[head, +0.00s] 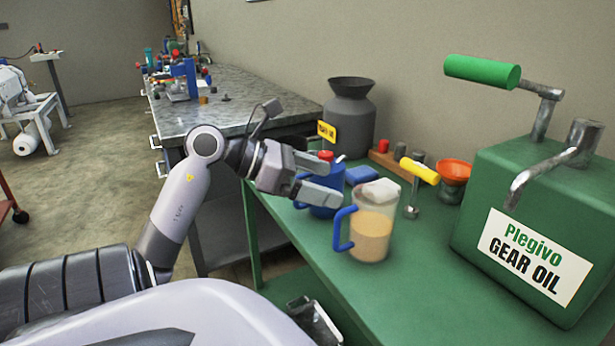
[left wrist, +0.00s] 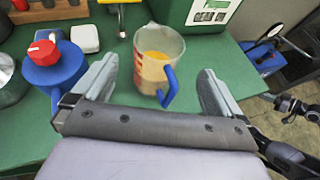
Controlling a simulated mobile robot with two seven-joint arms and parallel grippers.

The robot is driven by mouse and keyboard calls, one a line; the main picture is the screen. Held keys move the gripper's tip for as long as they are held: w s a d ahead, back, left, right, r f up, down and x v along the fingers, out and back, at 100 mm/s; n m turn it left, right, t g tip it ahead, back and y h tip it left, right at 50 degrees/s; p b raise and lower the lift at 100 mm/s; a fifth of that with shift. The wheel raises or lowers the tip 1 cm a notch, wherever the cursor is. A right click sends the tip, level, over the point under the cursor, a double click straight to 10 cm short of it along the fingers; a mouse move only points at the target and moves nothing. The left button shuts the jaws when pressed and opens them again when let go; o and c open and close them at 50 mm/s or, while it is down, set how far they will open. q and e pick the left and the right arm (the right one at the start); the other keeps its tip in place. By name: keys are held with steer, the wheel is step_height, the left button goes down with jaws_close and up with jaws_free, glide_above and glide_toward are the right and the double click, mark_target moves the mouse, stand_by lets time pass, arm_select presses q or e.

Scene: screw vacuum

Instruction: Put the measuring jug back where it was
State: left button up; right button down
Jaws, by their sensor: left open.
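The measuring jug (head: 370,233) stands upright on the green bench near its front edge. It is clear, holds a tan liquid and has a blue handle on its left side. It also shows in the left wrist view (left wrist: 156,60), ahead of and between the fingers, handle toward me. My left gripper (head: 336,176) is open and empty, above and left of the jug in the head view, apart from it. The left wrist view shows both fingers (left wrist: 158,88) spread wide.
A blue container with a red cap (left wrist: 55,62) stands close left of the jug. A white block (left wrist: 85,38), a yellow-handled tool (head: 419,172), an orange funnel (head: 454,171) and a green gear oil can (head: 545,230) stand behind or right. The bench front (head: 400,310) is clear.

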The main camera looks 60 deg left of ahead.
arm_select(q)
steer(key=shift+v, duration=1.15)
